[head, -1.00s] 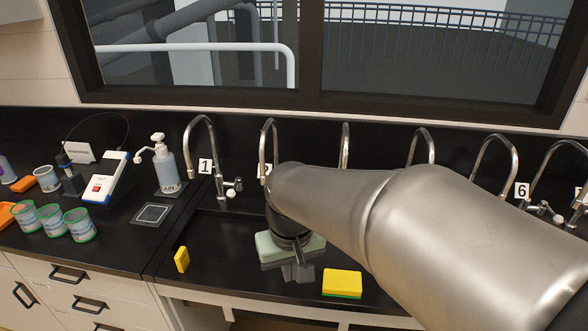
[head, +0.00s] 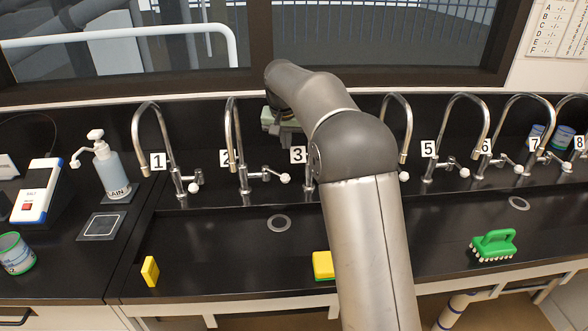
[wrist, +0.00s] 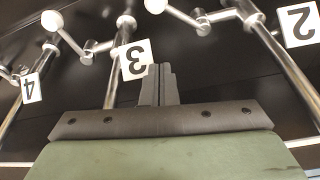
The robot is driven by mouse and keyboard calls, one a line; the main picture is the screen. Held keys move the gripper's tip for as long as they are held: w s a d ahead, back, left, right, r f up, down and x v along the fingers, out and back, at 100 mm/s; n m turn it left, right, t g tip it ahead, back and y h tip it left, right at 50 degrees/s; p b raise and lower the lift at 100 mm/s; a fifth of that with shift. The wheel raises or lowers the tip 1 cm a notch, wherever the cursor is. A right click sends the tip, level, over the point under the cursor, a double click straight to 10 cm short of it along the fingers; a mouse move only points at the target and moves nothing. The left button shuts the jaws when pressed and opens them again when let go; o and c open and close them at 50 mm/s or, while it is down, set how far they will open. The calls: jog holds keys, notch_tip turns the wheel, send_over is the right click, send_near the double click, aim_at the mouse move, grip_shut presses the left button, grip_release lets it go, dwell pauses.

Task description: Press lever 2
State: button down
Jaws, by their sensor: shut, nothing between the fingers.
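Lever 2 (head: 268,175) is a short metal arm with a white ball, on the right side of tap 2 (head: 241,165). In the wrist view, which is upside down, its white ball (wrist: 155,5) shows at the top edge. My gripper (wrist: 160,70) is shut and empty, in front of the base of the number 3 label (wrist: 136,60) as seen in the wrist view. It appears apart from lever 2.
Tap 3 (head: 309,172) is mostly hidden behind my arm. Its lever ball (wrist: 52,20) shows in the wrist view. Tap 1 (head: 178,182) stands left. The black sink holds a yellow sponge (head: 323,265) and a green brush (head: 493,246) near its front edge.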

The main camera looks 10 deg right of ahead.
aim_at(275, 173)
jog(key=p+x, duration=0.1)
jog(key=x, duration=0.9)
jog(key=shift+f, duration=0.15)
jog(key=s, duration=0.1)
jog(key=s+a, duration=0.1)
jog(key=s+r+p, duration=0.1)
jog(key=shift+s+a, duration=0.15)
jog(key=shift+s, duration=0.25)
jog(key=shift+s, duration=0.1)
